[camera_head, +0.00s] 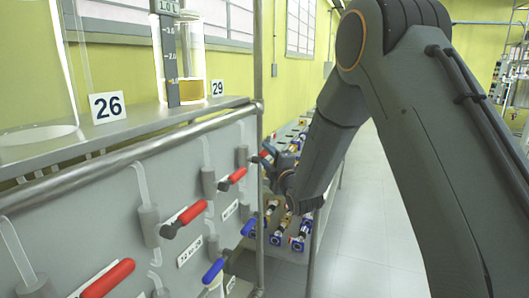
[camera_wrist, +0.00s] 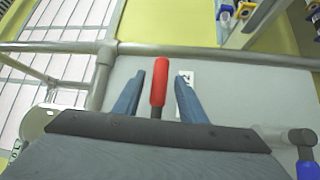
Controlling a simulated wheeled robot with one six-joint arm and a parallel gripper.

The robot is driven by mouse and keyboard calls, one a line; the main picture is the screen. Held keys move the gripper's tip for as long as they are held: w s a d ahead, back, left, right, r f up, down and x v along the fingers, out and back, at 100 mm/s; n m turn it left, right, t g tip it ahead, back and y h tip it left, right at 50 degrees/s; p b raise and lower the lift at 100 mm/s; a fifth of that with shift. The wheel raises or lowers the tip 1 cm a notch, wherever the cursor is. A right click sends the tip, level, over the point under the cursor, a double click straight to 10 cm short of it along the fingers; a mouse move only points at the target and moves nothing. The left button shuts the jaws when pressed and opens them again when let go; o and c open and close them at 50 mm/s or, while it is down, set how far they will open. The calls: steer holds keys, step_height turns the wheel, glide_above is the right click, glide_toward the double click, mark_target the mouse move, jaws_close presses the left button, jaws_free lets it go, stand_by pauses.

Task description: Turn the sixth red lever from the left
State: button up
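Red levers sit in a row on the grey panel in the head view: one at the lower left (camera_head: 107,279), one in the middle (camera_head: 188,213) and one farther along (camera_head: 232,178). My gripper (camera_head: 268,160) is at the far end of this row, close to another red lever that it partly hides. In the wrist view, a red lever (camera_wrist: 159,84) stands between the two blue-grey fingers of my open gripper (camera_wrist: 159,80). Gaps show on both sides of its handle. The head view does not show the whole row, so I cannot tell this lever's number.
Blue levers (camera_head: 213,271) sit lower on the panel; one is at the right of the wrist view (camera_wrist: 304,138). A metal rail (camera_head: 150,150) runs along the panel top, below a shelf with glass vessels (camera_head: 191,60). Clear floor (camera_head: 368,230) lies right of the panel.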

steer(key=shift+x, duration=1)
steer(key=shift+c, duration=0.3)
jaws_close()
